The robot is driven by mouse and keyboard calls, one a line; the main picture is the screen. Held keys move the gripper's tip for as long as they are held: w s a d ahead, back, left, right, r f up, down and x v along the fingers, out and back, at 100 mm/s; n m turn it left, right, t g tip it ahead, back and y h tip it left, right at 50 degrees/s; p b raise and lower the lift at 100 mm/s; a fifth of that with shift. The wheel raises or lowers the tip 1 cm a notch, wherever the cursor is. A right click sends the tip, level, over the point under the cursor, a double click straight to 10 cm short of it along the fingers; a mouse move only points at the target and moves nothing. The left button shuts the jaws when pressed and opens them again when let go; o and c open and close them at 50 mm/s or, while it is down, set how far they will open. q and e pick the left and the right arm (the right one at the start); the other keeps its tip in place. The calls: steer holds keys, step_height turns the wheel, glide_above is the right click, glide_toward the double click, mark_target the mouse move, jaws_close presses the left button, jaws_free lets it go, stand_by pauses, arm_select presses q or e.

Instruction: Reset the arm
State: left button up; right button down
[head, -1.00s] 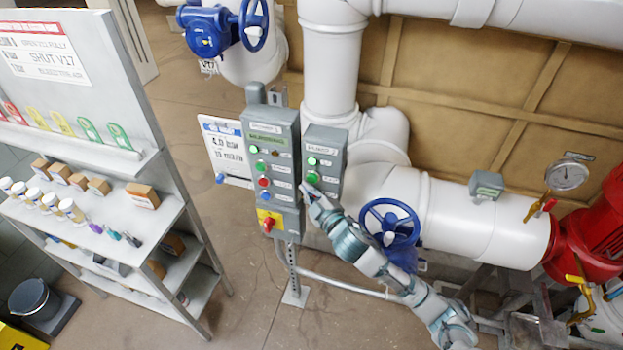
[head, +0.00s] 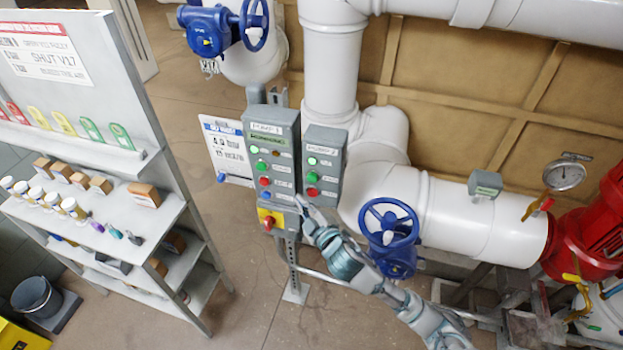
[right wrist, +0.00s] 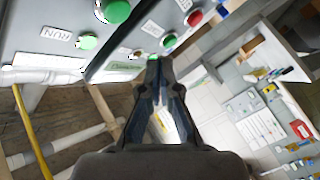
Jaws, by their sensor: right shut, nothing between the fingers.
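My right arm comes in from the lower right of the head view. Its gripper (head: 303,204) is just below the right-hand control box (head: 323,150), near the side of the left-hand control box (head: 271,155). In the right wrist view the fingers (right wrist: 160,70) are closed together with nothing between them, and the panel with green and red buttons (right wrist: 88,41) fills the upper left. I cannot tell whether the fingertips touch a box. My left gripper is not in view.
A shelf unit (head: 170,215) with boxes and bottles stands at the left. A blue handwheel (head: 390,222) is close beside my right forearm. White pipes (head: 480,220) and a red pump (head: 595,240) fill the right. Floor (head: 220,260) is clear between shelf and boxes.

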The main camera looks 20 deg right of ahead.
steer(key=shift+d, duration=0.1)
stand_by(0.5)
steer(key=w+d+f+m+g+h+b, duration=0.1)
steer(key=w+d+f+m+g, duration=0.1)
steer(key=f, duration=1)
steer(key=w+d+f+m+g+h, duration=0.1)
steer(key=d+f+g, duration=0.15)
steer(key=f, duration=0.85)
steer(key=s+d+f+m+g, duration=0.1)
steer(key=s+d+f, duration=0.15)
steer(key=f, duration=0.65)
steer(key=s+d+f+m+g+h+b, duration=0.1)
steer(key=s+f, duration=0.3)
steer(key=f, duration=0.4)
steer(key=s+d+f+m+g, duration=0.15)
steer(key=s+f, duration=0.25)
steer(key=f, duration=0.5)
steer(key=s+d+f+m+g+b, duration=0.15)
steer(key=s+f+g, duration=0.25)
steer(key=s+f, duration=1.55)
steer(key=s+a+f+m+g, duration=0.1)
steer(key=s+f+g, duration=0.1)
steer(key=s, duration=1)
steer(key=s+f+g, duration=0.1)
steer(key=s+f, duration=0.3)
steer(key=s, duration=0.7)
steer(key=shift+s+a+m+g+h, duration=0.3)
steer(key=shift+s+a+m+g, duration=0.1)
